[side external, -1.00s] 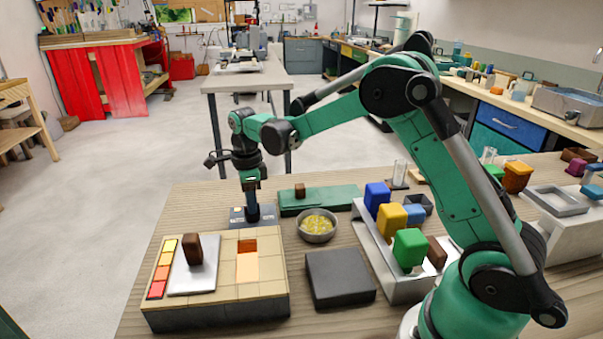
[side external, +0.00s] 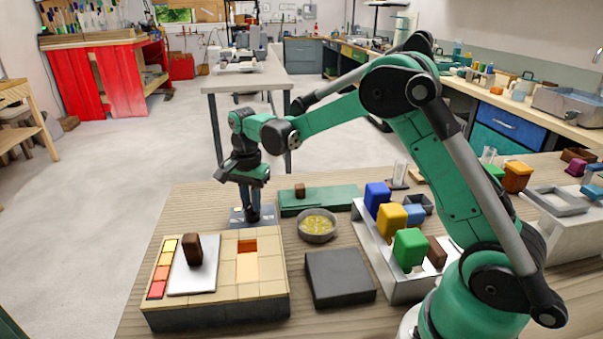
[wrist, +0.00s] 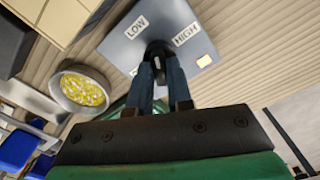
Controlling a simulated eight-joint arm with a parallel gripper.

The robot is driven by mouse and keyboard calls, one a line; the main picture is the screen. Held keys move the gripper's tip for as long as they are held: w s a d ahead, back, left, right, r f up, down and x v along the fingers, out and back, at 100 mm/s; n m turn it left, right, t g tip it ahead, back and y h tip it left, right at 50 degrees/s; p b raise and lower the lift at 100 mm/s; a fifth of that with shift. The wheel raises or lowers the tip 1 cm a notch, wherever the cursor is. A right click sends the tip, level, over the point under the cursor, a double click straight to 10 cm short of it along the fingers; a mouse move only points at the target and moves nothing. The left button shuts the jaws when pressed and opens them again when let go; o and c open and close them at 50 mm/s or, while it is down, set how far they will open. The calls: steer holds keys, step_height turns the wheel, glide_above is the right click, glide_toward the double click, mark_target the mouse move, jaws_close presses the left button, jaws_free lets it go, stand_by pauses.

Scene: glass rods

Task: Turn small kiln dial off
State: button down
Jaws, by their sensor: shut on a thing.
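The kiln dial is a small black knob (wrist: 158,48) on a grey control plate (wrist: 150,20) marked LOW and HIGH. The knob shows between the two labels in the wrist view. My gripper (wrist: 159,72) is shut on it from above, one dark finger on each side. Which way the knob points is unclear. The tan brick kiln (side external: 270,288) stands in front of the plate, with a glowing orange opening (side external: 247,265).
A bowl of yellow bits (side external: 317,226) stands right of my gripper. A green slab (side external: 330,200) with a brown block lies behind it. A dark grey pad (side external: 340,278) and a metal rack (side external: 405,285) with coloured blocks are farther right.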

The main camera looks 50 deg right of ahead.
steer(key=n, duration=1.4)
steer(key=shift+n, duration=0.3)
steer(key=n, duration=0.4)
steer(key=shift+n, duration=2.5)
steer(key=c, duration=0.8)
jaws_free()
